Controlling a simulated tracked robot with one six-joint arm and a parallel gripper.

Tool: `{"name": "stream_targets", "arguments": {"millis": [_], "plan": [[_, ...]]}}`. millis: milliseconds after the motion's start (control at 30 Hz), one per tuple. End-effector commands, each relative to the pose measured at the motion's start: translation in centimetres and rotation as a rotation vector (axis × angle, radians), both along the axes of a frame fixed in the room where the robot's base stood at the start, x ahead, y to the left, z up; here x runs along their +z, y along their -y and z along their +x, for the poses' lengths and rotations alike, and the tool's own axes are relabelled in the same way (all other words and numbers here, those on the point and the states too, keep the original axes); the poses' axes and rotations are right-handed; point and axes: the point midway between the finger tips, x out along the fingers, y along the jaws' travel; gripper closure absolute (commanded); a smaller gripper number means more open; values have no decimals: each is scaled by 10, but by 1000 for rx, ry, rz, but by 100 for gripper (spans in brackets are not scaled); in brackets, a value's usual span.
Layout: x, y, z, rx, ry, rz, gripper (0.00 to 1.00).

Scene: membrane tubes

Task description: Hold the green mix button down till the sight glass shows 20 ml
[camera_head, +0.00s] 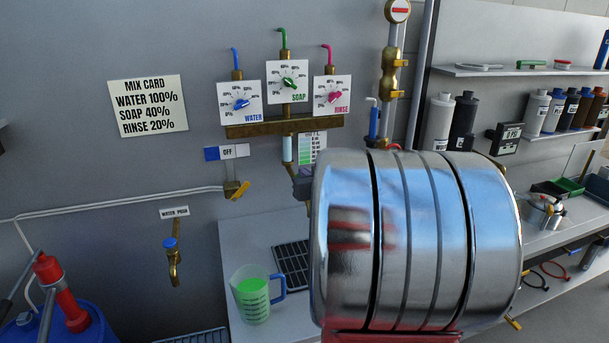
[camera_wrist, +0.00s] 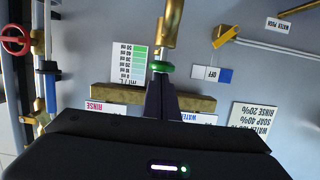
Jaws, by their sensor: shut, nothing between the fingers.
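The green mix button (camera_wrist: 162,67) shows in the wrist view, which is upside down, at the brass outlet below the manifold. My gripper (camera_wrist: 160,80) is shut and empty, with its tips at the button. I cannot tell whether they touch it or press it. In the head view my gripper (camera_head: 301,180) is a dark shape below the manifold, and the button is hidden. The sight glass (camera_head: 287,150) is a pale tube beside a green-banded ml scale (camera_head: 309,150), also in the wrist view (camera_wrist: 130,62). Its level is too small to read.
Blue, green and pink dials sit above the brass manifold (camera_head: 285,127). A jug (camera_head: 252,299) with green liquid stands on the bench, left of a black drain grate (camera_head: 292,262). An OFF switch (camera_head: 227,152) and a water tap (camera_head: 173,262) are at left.

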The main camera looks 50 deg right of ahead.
Motion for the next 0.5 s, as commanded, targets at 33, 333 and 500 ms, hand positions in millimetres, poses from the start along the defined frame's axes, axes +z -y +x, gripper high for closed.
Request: {"name": "stream_targets", "arguments": {"millis": [33, 333, 500], "plan": [[0, 0, 0, 0, 0, 0, 100], [-13, 0, 0, 1, -1, 3, 100], [-19, 0, 0, 0, -1, 2, 100]]}}
